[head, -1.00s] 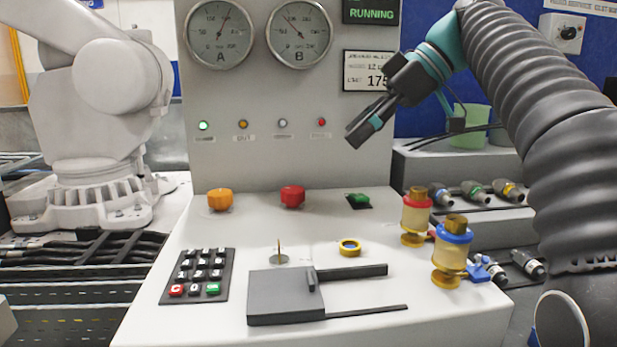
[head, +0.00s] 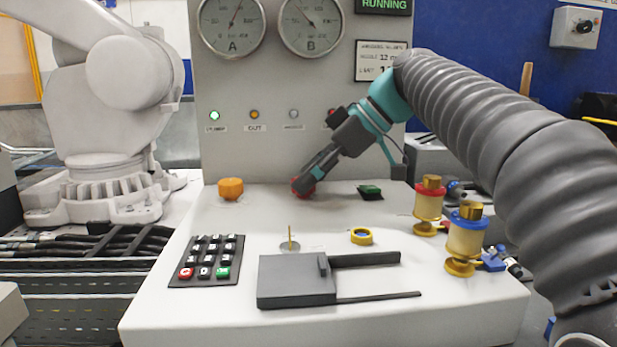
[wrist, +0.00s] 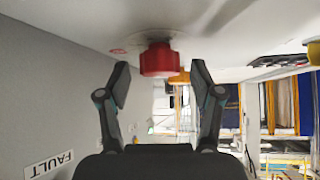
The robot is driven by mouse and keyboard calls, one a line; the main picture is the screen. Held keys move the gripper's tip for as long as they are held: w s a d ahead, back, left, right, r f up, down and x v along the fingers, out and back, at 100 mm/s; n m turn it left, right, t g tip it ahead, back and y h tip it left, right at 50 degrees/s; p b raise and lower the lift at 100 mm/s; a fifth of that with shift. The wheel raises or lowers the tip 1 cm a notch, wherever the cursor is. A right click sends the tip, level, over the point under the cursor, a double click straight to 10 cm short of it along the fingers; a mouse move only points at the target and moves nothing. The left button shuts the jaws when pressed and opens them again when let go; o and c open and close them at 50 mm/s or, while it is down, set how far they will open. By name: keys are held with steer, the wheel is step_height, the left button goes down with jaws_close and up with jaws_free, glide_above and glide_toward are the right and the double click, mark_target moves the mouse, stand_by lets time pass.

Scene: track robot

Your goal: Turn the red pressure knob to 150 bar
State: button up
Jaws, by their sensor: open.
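The red pressure knob (head: 306,188) sits on the console's sloped top, largely hidden behind my gripper in the head view. In the wrist view the red knob (wrist: 159,60) is seen whole, ahead of and between the fingertips. My gripper (head: 303,183) reaches down to the knob from the upper right. In the wrist view my gripper (wrist: 160,82) has its two fingers spread apart, one to each side of the knob, with visible gaps and no clear contact. Gauge A (head: 232,24) and gauge B (head: 311,24) are on the panel; their figures are too small to read.
Two oilers (head: 429,203) stand at right. A white robot arm (head: 112,100) is at left.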

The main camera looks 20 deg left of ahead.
steer(key=c, duration=1.1)
steer(key=shift+c, duration=0.2)
